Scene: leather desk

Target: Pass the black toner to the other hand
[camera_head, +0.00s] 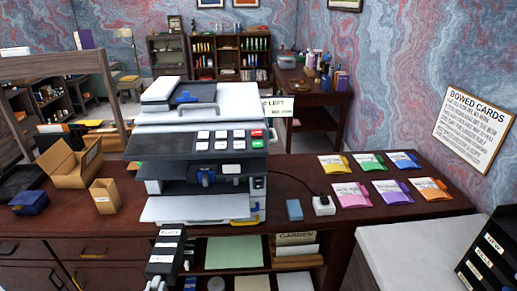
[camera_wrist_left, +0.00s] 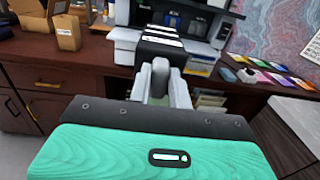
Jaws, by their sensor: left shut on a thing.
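The black toner (camera_head: 168,246) is a long black cartridge with white labels, held out in front of the printer over the desk's front edge. My left gripper (camera_head: 159,281) is low in the head view, shut on the toner's near part. In the left wrist view the gripper (camera_wrist_left: 161,78) grips the toner (camera_wrist_left: 158,46), which points away toward the printer. The gripped part is partly hidden by the fingers. My right gripper shows in neither view.
A large printer (camera_head: 204,140) stands on the dark desk (camera_head: 285,178) behind the toner. Open cardboard boxes (camera_head: 75,166) are at left. Several coloured packets (camera_head: 386,191) lie at right, near a blue block (camera_head: 294,210) and a white plug box (camera_head: 323,205). Shelves (camera_head: 235,252) are below.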

